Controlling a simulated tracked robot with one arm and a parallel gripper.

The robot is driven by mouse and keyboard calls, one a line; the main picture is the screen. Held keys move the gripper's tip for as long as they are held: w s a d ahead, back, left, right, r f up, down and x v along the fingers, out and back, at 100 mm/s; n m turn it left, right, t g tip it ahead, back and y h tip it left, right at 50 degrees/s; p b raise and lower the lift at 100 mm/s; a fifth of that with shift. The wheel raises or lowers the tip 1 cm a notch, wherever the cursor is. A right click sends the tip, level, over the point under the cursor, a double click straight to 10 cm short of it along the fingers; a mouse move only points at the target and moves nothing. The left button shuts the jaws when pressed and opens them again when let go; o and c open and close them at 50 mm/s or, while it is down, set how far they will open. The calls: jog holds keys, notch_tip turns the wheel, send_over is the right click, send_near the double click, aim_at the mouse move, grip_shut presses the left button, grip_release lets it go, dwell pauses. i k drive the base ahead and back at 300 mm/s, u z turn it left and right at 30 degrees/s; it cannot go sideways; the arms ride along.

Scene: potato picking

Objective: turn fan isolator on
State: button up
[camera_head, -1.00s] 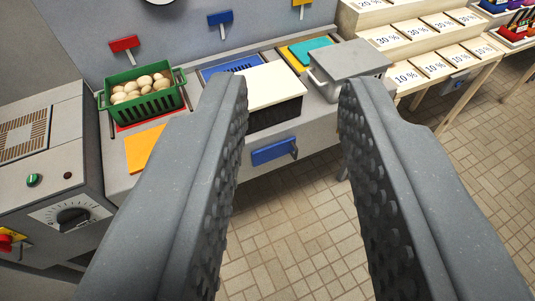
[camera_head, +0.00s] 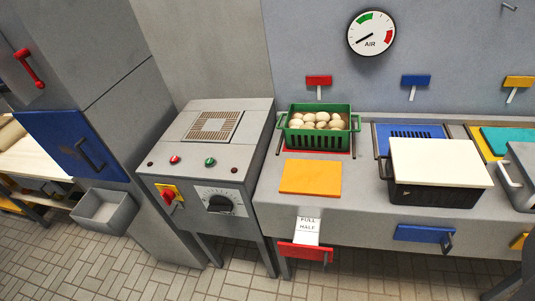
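A red rotary switch (camera_head: 168,197) on a yellow plate sits on the front of a grey cabinet (camera_head: 165,166), left of centre. It looks like an isolator, but I can read no label on it. Its red handle appears tilted; I cannot tell whether it is on or off. A black dial (camera_head: 220,205) with a printed scale is right of it. My gripper's fingers are not visible in this view.
A grille (camera_head: 212,126) and several small buttons are on the cabinet's top. A round AIR gauge (camera_head: 371,34) hangs on the wall. Right is a counter with a green basket (camera_head: 344,139) of potatoes. A tall grey cupboard and grey bin (camera_head: 104,211) stand left. Tiled floor is clear in front.

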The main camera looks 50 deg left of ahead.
aim_at(167, 195)
jog(key=u, duration=1.85)
